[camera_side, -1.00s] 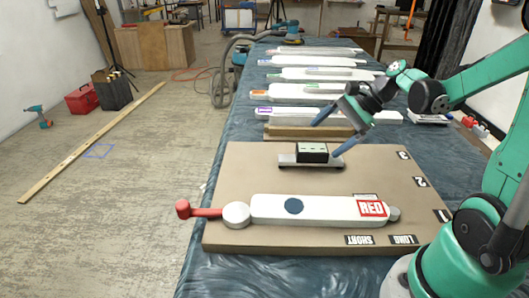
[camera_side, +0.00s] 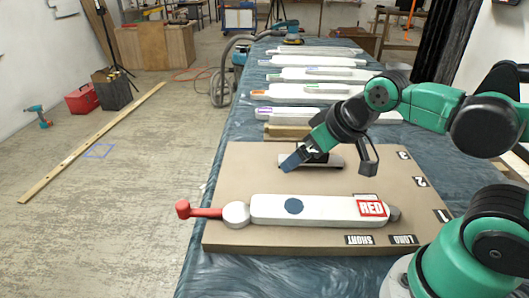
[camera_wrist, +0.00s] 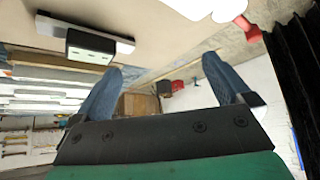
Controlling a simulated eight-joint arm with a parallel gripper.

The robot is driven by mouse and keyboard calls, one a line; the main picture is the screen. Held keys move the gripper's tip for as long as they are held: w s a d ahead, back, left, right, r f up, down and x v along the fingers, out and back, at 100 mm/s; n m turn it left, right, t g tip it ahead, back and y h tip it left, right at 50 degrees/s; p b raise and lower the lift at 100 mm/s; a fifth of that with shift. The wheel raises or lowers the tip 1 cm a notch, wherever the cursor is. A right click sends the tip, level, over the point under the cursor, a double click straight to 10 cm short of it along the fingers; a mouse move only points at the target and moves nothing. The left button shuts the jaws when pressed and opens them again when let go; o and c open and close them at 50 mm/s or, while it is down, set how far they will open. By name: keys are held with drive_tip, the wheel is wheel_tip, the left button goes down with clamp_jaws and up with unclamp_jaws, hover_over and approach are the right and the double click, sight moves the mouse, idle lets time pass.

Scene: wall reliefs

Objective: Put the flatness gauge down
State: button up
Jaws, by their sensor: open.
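The flatness gauge, a black block on a pale flat bar, rests on the brown board (camera_side: 235,175). In the side view the gauge (camera_side: 334,162) is partly hidden behind my gripper. It shows whole in the wrist view (camera_wrist: 90,42), to the left of my fingers and apart from them. My gripper (camera_side: 328,169) is open with nothing between its blue fingers; it also shows in the wrist view (camera_wrist: 164,63). A white relief piece (camera_side: 325,209) with a blue disc, a "RED" label and a red-tipped arm lies at the front of the board.
A wooden block (camera_side: 285,131) lies just behind the board. Several long white pieces (camera_side: 318,74) lie farther back on the dark-covered table (camera_side: 235,130). Labels "SHORT", "LONG" and numbers mark the board's edges. The board's left part is bare.

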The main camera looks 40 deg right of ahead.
wheel_tip(320, 180, up, 5)
drive_tip(key=n+t+y, duration=0.1)
drive_tip(key=n+y, duration=0.8)
hover_over(331, 158)
wheel_tip(331, 158, down, 11)
drive_tip(key=shift+s+r, duration=0.1)
drive_tip(key=shift+f, duration=0.25)
drive_tip(key=shift+x, duration=2.75)
drive_tip(key=shift+d+r, duration=0.1)
clamp_jaws()
